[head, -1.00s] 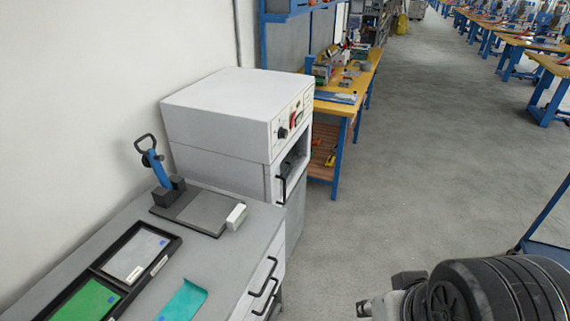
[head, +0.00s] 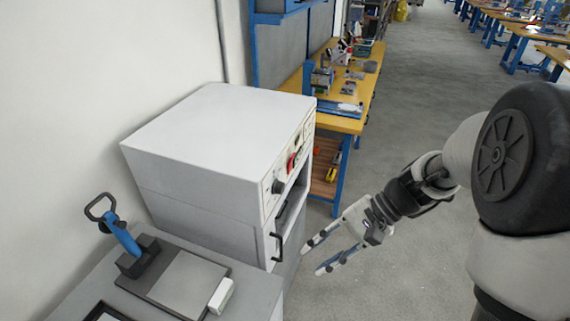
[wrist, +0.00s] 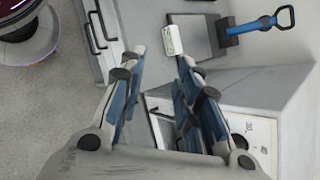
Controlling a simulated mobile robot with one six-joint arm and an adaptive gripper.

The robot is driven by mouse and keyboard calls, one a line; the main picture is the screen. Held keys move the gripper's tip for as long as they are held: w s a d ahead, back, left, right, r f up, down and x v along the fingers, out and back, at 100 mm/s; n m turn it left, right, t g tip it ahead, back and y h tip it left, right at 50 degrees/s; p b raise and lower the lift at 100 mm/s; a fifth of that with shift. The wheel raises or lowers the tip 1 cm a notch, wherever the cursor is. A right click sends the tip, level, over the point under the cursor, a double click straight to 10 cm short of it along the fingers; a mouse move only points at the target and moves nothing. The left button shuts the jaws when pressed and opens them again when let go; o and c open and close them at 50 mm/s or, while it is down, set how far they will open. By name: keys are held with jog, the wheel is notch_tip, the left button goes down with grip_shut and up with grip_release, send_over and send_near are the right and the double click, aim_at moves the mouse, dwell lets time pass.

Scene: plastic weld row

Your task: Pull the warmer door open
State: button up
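The warmer (head: 215,150) is a white box cabinet with a knob panel along its front top; it also shows at the right in the wrist view (wrist: 265,92). Its door has a black bar handle (head: 277,246) on the front, with a dark area above it. The door looks flush with the front. My gripper (head: 312,260) is open and empty, to the right of the handle and apart from it. In the wrist view my open fingers (wrist: 161,57) point toward the counter, and a dark handle (wrist: 160,114) shows between them, farther off.
A grey counter (head: 255,292) stands in front of the warmer, with a blue-handled press (head: 122,238), a grey plate (head: 187,285) and a white block (head: 221,296). A yellow workbench (head: 345,120) stands behind the warmer. The floor to the right is clear.

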jog(key=w+d+f+m+t+y+p, duration=0.15)
jog(key=w+f+m+t, duration=0.3)
jog(key=f, duration=0.45)
jog(key=w+d+f+m+t+y+p, duration=0.1)
jog(key=w+f+m+t+y+p, duration=0.15)
jog(key=f+m, duration=0.45)
jog(key=w+d+f+m+t+y+p, duration=0.1)
jog(key=w+d+f+m+t+y, duration=0.25)
jog(key=f, duration=0.65)
jog(key=shift+m+t+h, duration=0.25)
jog(key=shift+m+h, duration=0.2)
jog(key=shift+m, duration=0.25)
jog(key=b+x, duration=0.1)
jog(key=x, duration=1.6)
jog(key=shift+a+r+b, duration=0.15)
jog(key=shift+a+b, duration=0.15)
jog(key=shift+a, duration=0.15)
grip_shut()
